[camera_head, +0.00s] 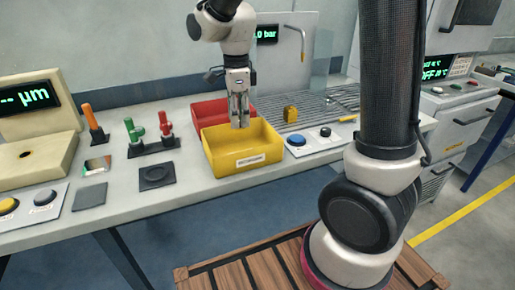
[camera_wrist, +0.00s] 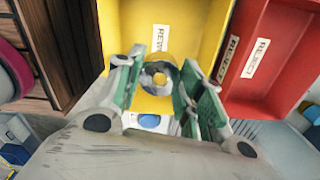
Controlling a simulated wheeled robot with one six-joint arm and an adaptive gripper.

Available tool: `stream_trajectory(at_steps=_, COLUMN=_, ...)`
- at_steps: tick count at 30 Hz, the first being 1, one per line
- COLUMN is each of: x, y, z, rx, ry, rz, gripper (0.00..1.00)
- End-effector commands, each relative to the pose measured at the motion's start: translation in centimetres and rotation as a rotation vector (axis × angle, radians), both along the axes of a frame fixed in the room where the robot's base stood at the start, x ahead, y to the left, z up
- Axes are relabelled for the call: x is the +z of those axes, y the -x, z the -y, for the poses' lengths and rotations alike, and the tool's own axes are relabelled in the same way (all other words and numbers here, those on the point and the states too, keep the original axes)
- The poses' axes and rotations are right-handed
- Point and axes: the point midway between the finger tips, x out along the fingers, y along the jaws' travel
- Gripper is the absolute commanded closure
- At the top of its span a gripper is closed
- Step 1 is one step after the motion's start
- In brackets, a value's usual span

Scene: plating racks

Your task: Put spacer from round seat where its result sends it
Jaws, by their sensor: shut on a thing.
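My gripper (camera_head: 239,122) reaches down into the opening of the yellow bin (camera_head: 229,166). In the wrist view my gripper (camera_wrist: 160,70) is shut on a grey ring-shaped spacer (camera_wrist: 148,80), with the yellow bin (camera_wrist: 125,40) behind and below it. A label beginning "REW" shows on the yellow bin. The red bin (camera_wrist: 285,55), labelled "REJECT", stands beside it; in the head view the red bin (camera_head: 208,108) is behind the yellow one. A dark square pad with a round seat (camera_head: 157,176) lies left of the yellow bin and looks empty.
A gauge display (camera_head: 27,97) reads "-- µm". Orange (camera_head: 92,122), green (camera_head: 133,133) and red (camera_head: 165,127) posts stand on the bench at left. A button panel (camera_head: 311,139) and a drain grate (camera_head: 325,103) lie right of the bins.

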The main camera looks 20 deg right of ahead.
Motion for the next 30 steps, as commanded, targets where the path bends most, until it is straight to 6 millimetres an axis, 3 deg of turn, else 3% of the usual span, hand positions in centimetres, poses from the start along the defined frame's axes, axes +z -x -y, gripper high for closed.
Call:
stream_trajectory(at_steps=6, x=-4.2, y=0.1, z=0.0, rx=0.002, ry=0.002, rz=-0.006, gripper=0.94)
stream_trajectory(at_steps=18, x=-9.3, y=0.1, z=0.0, rx=0.002, ry=0.002, rz=-0.005, gripper=0.94)
stream_trajectory(at_steps=30, x=-9.9, y=0.1, z=0.0, rx=0.002, ry=0.001, rz=-0.003, gripper=0.94)
